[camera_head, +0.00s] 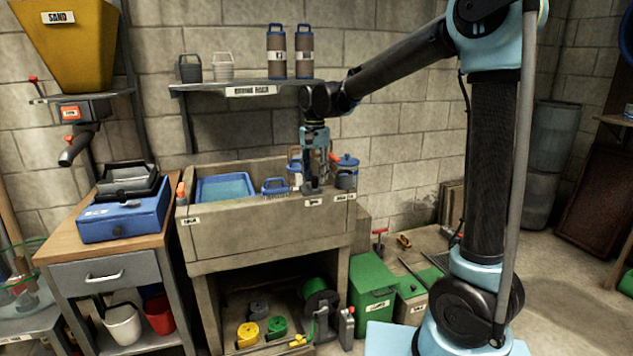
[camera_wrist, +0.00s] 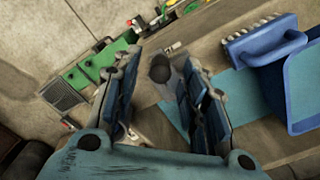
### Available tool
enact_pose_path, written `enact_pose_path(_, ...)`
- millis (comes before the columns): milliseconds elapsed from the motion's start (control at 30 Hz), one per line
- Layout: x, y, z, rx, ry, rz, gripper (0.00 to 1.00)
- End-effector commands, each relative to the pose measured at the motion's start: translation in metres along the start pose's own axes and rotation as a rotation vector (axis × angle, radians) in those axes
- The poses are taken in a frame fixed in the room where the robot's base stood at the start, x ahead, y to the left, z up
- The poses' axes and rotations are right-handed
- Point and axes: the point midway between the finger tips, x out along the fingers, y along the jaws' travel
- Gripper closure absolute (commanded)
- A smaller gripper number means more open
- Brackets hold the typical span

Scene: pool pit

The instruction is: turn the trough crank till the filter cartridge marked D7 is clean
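The grey stone trough (camera_head: 265,232) stands against the block wall. My gripper (camera_head: 312,188) points down over its right end. In the wrist view my gripper (camera_wrist: 160,65) is open, with its fingers apart. A dark round knob (camera_wrist: 158,69) on a grey piece shows between and beyond the fingertips. It may be the crank's handle; I cannot tell whether the fingers touch it. A blue and white item (camera_head: 294,168) with a handle stands just behind my gripper, partly hidden. I can read no D7 mark, so I cannot pick out that cartridge or tell how clean it is.
A blue tray (camera_head: 225,188) and a blue brush (camera_head: 274,187) lie left of my gripper. A blue-lidded pot (camera_head: 347,172) stands close on its right. A wall shelf (camera_head: 248,86) holds two dark bottles and two small pails. Green boxes (camera_head: 373,285) stand right of the trough.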

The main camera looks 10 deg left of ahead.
Motion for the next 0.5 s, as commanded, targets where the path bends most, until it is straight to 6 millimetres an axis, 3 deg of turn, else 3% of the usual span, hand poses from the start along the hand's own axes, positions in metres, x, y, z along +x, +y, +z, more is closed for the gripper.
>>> enact_pose_path(200, 0.019, 0.000, 0.000, 0.000, 0.000, 0.000, 0.60)
enact_pose_path(500, 0.024, 0.000, 0.000, 0.000, 0.000, 0.000, 0.60)
